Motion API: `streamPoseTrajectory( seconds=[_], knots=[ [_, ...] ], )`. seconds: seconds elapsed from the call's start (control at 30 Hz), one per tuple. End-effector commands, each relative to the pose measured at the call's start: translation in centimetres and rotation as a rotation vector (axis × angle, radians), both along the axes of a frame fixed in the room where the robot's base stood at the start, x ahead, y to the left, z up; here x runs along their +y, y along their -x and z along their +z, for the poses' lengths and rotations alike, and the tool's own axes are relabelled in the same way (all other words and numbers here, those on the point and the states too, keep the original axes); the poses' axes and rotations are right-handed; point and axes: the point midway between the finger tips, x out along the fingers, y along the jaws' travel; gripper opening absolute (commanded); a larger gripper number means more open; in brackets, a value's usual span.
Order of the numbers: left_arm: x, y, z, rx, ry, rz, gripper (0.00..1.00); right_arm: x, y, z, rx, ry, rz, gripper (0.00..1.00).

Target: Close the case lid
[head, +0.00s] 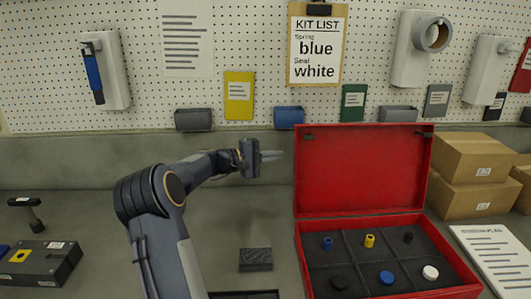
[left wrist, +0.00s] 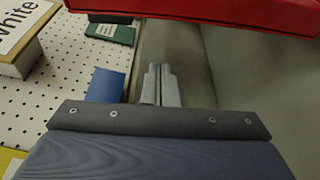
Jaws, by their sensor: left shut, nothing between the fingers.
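The red case (head: 457,277) stands on the bench at the right, with its lid (head: 362,170) open and tilted up at the back. Its dark tray holds small blue, yellow, black and white parts in compartments. My left gripper (head: 272,156) is shut and empty, held in the air left of the lid's upper part, with fingertips pointing at the lid but apart from it. In the left wrist view the shut fingers (left wrist: 160,85) show below the red lid edge (left wrist: 220,8). My right gripper is not in view.
Cardboard boxes (head: 472,158) stand right of the lid. A printed sheet (head: 497,255) lies right of the case. A dark block (head: 256,260) lies left of the case. A dark box (head: 42,264) sits at the far left. Small bins (head: 289,116) hang on the pegboard behind.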

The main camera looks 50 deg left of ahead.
Motion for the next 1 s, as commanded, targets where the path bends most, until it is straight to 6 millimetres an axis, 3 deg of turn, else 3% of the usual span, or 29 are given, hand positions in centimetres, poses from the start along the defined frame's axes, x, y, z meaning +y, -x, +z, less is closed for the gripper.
streamPoseTrajectory(
  seconds=[0.2, 0.3, 0.5, 1.0],
  knots=[
    [-1.9, -4.4, 0.0, -0.001, 0.002, -0.005, 0.00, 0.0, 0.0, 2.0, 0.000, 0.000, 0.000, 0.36],
    [-2.9, -2.8, 0.4, 0.003, -0.001, 0.001, 0.00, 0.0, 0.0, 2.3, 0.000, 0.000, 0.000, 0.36],
    [-4.2, -1.6, 0.7, 0.001, -0.001, 0.001, 0.00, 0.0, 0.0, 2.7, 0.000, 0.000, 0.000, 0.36],
    [-4.4, -1.4, 0.6, -0.003, -0.004, 0.001, 0.00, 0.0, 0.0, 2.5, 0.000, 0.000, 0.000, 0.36]
  ],
)
